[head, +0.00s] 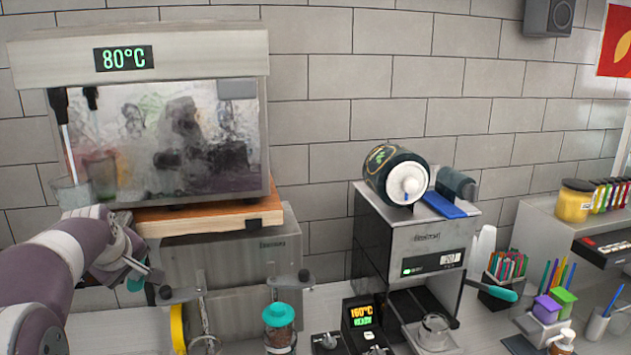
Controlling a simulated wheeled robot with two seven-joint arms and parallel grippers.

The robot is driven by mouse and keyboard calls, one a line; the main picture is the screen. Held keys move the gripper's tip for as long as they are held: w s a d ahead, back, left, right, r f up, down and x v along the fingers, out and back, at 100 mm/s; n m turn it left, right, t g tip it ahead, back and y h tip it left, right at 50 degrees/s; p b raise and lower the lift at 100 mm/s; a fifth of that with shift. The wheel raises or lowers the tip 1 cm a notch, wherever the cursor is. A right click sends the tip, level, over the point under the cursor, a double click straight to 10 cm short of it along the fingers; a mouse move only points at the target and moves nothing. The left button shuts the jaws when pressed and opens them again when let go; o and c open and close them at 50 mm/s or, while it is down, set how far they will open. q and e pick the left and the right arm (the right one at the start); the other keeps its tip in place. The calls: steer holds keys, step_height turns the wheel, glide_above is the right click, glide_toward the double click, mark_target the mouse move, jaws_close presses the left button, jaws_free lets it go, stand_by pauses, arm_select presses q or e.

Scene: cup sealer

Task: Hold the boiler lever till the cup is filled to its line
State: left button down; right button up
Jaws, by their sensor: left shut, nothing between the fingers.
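The boiler (150,52) is a pale box with a green 80°C display and a glossy front, at the upper left. A black lever or tap handle (58,106) hangs at its left edge, with a pale stream or rod below it. A clear cup (70,192) stands under this, partly hidden by my left arm; its fill line and level are too small to tell. My left gripper (143,274) is shut and empty, below and right of the cup, in front of the wooden board's left end. It is apart from the lever. My right gripper is out of view.
The wooden board (215,218) lies on a grey machine (235,262). A teal-lidded jar (279,328) stands in front. A coffee machine (415,242) with a dark canister on top stands in the middle. Pen holders and a yellow jar (574,201) are at right.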

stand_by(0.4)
arm_select(q)
step_height(320, 180, up, 7)
steer(key=p, duration=0.5)
steer(key=shift+p, duration=0.35)
steer(key=shift+w, duration=0.1)
stand_by(1.1)
